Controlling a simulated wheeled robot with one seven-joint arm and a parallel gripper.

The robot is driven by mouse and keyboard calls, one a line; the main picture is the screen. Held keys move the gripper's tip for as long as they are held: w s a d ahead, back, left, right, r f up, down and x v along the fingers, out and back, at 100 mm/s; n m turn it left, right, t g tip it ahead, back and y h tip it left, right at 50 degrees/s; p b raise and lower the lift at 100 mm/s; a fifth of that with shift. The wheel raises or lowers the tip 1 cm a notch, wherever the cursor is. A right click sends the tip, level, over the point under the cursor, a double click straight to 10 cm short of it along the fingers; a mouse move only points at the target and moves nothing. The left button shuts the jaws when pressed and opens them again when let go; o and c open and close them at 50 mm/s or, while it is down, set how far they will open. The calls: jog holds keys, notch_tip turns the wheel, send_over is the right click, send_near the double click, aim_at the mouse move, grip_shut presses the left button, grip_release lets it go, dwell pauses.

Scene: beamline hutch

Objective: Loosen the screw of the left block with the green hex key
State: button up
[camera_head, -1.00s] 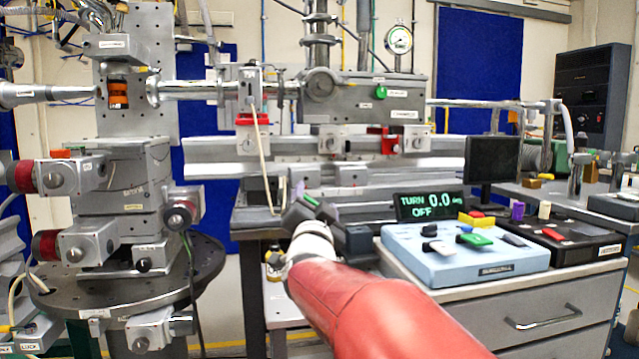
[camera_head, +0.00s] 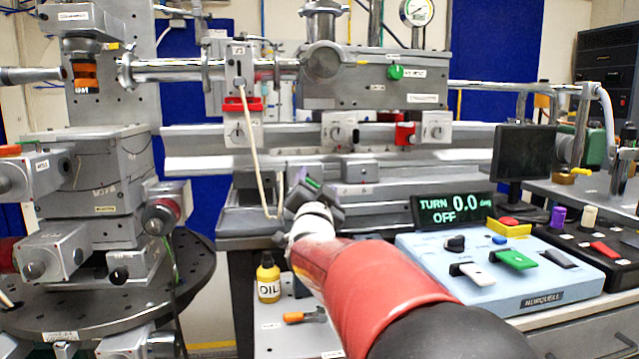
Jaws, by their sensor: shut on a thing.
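My gripper (camera_head: 316,196) is at the middle of the view, in front of the bench edge, and the red sleeve of my arm hides much of it. A small green strip (camera_head: 313,183) shows between its dark jaws and looks like part of the green hex key; the rest of the key is hidden. Two small grey blocks sit on the bench behind the gripper. The left block (camera_head: 309,168) is just above and behind the jaws, partly covered. The right block (camera_head: 361,169) stands clear. I cannot make out the screw or any contact with it. The display (camera_head: 452,209) reads TURN 0.0 deg, OFF.
A pale blue control box (camera_head: 420,262) with switches stands at the right, before a monitor (camera_head: 523,166). A yellow oil bottle (camera_head: 268,278) and an orange-handled tool (camera_head: 305,316) are on a low shelf. A round stage table (camera_head: 190,285) stands left. A cable (camera_head: 250,150) hangs above the bench.

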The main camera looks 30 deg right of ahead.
jog(key=shift+w+d+p, duration=0.2)
jog(key=shift+w+p, duration=0.15)
jog(key=shift+w, duration=0.35)
jog(key=shift+w+d+p, duration=0.15)
jog(key=shift+w+p, duration=0.2)
jog(key=shift+w, duration=0.35)
jog(key=m+g, duration=0.1)
jog(key=m, duration=0.2)
jog(key=shift+w+m+g+h, duration=0.1)
jog(key=shift+m+g+h, duration=0.2)
jog(key=shift+h, duration=0.1)
jog(key=shift+d+f+m, duration=0.1)
jog(key=shift+m, duration=0.6)
jog(key=m+g+p, duration=0.1)
jog(key=m, duration=0.1)
jog(key=m+g+p, duration=0.1)
jog(key=m, duration=0.2)
jog(key=m+g+p, duration=0.1)
jog(key=m, duration=0.2)
jog(key=shift+f+y, duration=0.25)
jog(key=shift+y, duration=0.15)
jog(key=shift+w+d, duration=0.15)
jog(key=shift+w, duration=0.3)
